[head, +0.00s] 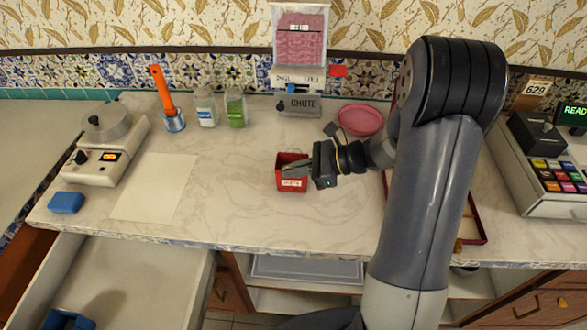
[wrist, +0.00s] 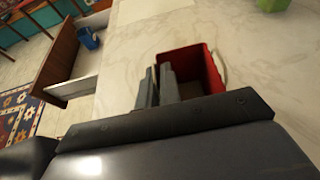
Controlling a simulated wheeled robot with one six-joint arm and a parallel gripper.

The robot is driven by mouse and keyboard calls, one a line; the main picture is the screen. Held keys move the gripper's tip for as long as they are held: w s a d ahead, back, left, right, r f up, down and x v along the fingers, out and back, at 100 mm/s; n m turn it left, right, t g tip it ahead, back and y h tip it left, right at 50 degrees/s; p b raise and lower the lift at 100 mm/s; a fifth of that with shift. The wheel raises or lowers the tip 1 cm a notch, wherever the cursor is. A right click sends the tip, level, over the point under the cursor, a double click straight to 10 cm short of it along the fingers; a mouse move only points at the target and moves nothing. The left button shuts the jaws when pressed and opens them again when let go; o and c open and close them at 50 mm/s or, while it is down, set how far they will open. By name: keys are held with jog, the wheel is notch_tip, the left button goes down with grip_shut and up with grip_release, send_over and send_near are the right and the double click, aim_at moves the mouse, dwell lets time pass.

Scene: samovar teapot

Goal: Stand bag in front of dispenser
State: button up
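The bag (head: 292,184) is a small red open-topped box shape with a white label on its front. It is upright over the counter; I cannot tell if its base touches. The dispenser (head: 300,75) stands at the back wall, with pink packs in its window and a grey block marked CHUTE. The bag is in front of the chute, with bare counter between them. My gripper (head: 297,168) reaches in from the right at the bag's top. In the wrist view, its fingers (wrist: 158,82) are close together at one side of the bag (wrist: 205,68), seemingly pinching a pale strip at its rim; a white handle shows opposite.
A pink bowl (head: 360,119) stands behind and right of the bag. Jars (head: 235,108), an orange-handled tool (head: 161,90), a paper sheet (head: 154,187) and a scale (head: 103,145) are to the left. A red-edged tray (head: 474,225) is partly behind my arm. A drawer (head: 125,268) is open at front left.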

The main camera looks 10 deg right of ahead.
jog(key=o, duration=0.4)
jog(key=shift+c, duration=0.2)
jog(key=shift+r, duration=0.2)
jog(key=v, duration=1.2)
jog(key=shift+b, duration=0.3)
